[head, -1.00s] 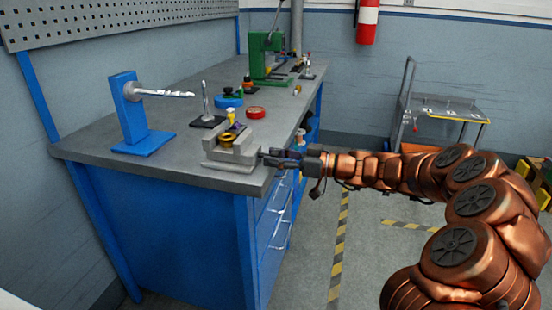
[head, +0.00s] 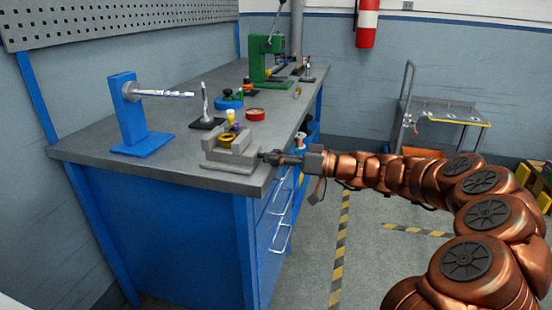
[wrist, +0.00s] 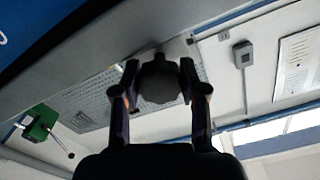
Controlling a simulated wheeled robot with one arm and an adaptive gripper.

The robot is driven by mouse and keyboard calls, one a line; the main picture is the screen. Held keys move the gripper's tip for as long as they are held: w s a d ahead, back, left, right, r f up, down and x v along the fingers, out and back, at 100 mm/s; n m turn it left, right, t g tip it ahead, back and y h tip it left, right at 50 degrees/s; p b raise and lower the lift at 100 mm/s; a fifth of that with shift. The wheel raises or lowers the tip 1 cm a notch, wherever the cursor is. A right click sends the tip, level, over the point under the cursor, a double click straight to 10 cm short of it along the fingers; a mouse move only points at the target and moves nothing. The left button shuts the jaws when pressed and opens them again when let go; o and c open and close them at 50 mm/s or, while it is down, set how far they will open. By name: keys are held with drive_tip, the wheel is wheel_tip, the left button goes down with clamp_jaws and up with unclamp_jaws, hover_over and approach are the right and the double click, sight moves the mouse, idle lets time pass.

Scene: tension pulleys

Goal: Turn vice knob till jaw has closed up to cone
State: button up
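The grey vice (head: 222,159) sits at the near right corner of the bench top. A gold round piece (head: 225,140) shows at its jaws; it may be the cone, but it is too small to tell its shape or the jaw gap. My gripper (head: 271,158) is at the vice's right side, just off the bench edge. In the wrist view, the dark round vice knob (wrist: 160,84) lies between my gripper's two fingers (wrist: 160,78), which touch it on both sides. The knob is hidden by the fingers in the head view.
Behind the vice are a purple and yellow piece (head: 233,121), a red ring (head: 255,114), a blue round piece (head: 229,103) and a rod on a black base (head: 206,122). A blue stand (head: 130,115) is at left.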

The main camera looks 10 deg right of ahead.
drive_tip(key=o, duration=0.5)
drive_tip(key=shift+c, duration=0.2)
drive_tip(key=shift+d, duration=0.1)
drive_tip(key=v, duration=1.1)
drive_tip(key=shift+s+d, duration=0.25)
drive_tip(key=shift+d, duration=0.1)
